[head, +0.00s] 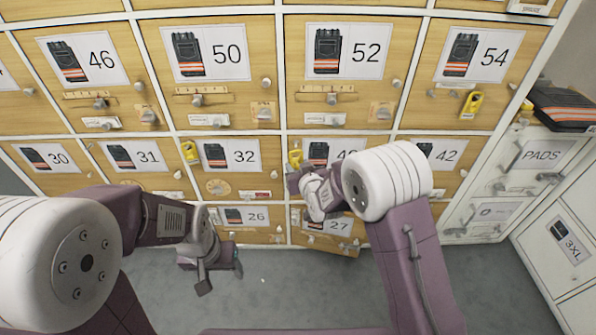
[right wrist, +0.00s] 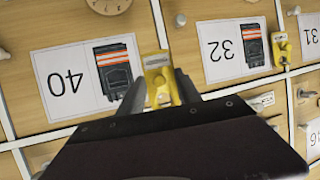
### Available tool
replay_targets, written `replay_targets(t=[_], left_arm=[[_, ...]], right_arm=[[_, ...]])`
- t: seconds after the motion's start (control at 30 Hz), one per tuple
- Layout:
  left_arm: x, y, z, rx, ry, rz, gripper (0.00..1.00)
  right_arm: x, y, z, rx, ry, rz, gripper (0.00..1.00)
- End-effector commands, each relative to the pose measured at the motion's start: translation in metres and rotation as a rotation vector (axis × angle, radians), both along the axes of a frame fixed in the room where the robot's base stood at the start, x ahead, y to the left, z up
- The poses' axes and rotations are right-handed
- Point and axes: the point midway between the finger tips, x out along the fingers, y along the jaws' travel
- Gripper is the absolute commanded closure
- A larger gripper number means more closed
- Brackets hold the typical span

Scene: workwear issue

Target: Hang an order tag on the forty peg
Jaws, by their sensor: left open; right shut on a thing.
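My right gripper (head: 302,182) is shut on a yellow order tag (head: 295,158), at the upper left of the door labelled 40 (head: 335,152). The tag also shows between the fingers in the right wrist view (right wrist: 157,75), where the 40 label (right wrist: 88,78) appears upside down. The peg itself is hidden behind the tag and fingers, so I cannot tell whether the tag touches it. My left gripper (head: 215,270) is open and empty, low in front of the lockers above the grey floor.
Yellow tags also hang at door 32 (head: 190,152) and door 54 (head: 471,104). Knobs and small fittings stick out from the doors. Door 27 (head: 325,238) looks slightly ajar. A white PADS cabinet (head: 525,178) stands at right. The floor (head: 280,295) in front is clear.

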Motion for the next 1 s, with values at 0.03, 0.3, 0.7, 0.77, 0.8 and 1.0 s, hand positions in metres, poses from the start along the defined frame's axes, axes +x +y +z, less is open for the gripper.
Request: replay_targets(t=[0.03, 0.3, 0.7, 0.77, 0.8, 1.0], left_arm=[[0.000, 0.000, 0.000, 0.000, 0.000, 0.000, 0.34], [0.000, 0.000, 0.000, 0.000, 0.000, 0.000, 0.34], [0.000, 0.000, -0.003, 0.000, 0.000, 0.000, 0.34], [0.000, 0.000, -0.005, 0.000, 0.000, 0.000, 0.34], [0.000, 0.000, -0.005, 0.000, 0.000, 0.000, 0.34], [0.000, 0.000, -0.007, 0.000, 0.000, 0.000, 0.34]], right_arm=[[0.004, 0.000, 0.000, 0.001, -0.001, -0.001, 0.97], [0.024, 0.000, -0.002, 0.000, -0.001, 0.000, 0.97], [0.052, 0.000, -0.007, 0.000, 0.000, 0.000, 0.97], [0.055, 0.000, -0.009, 0.000, 0.000, 0.000, 0.97], [0.057, 0.000, -0.010, 0.000, 0.000, 0.000, 0.97], [0.061, 0.000, -0.012, 0.000, 0.000, 0.000, 0.97]])
